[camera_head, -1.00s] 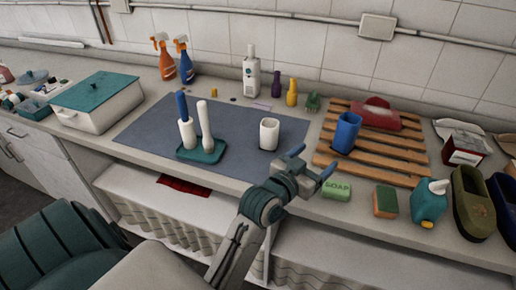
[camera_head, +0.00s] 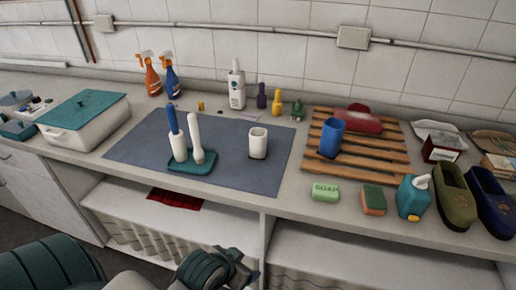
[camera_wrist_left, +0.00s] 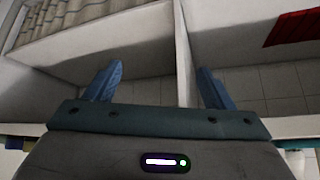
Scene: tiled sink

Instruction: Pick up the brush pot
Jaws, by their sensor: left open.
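Two cup-like pots could be the brush pot; I cannot tell which. A white pot (camera_head: 258,143) stands upright on the right part of the grey-blue mat (camera_head: 245,177). A blue pot (camera_head: 331,138) stands upright on the slatted wooden rack (camera_head: 365,164). My left gripper (camera_wrist_left: 160,85) is open and empty in the left wrist view, its two blue fingers apart in front of the shelving under the counter. In the head view, the left arm is low at the bottom, below the counter edge and away from both pots. My right gripper is not in view.
A teal tray (camera_head: 190,168) with two upright handled brushes stands left of the white pot. Soap (camera_head: 325,191), a sponge (camera_head: 373,199) and a teal bottle (camera_head: 413,197) line the front right. A lidded white box (camera_head: 92,130) is at left. The mat's front is clear.

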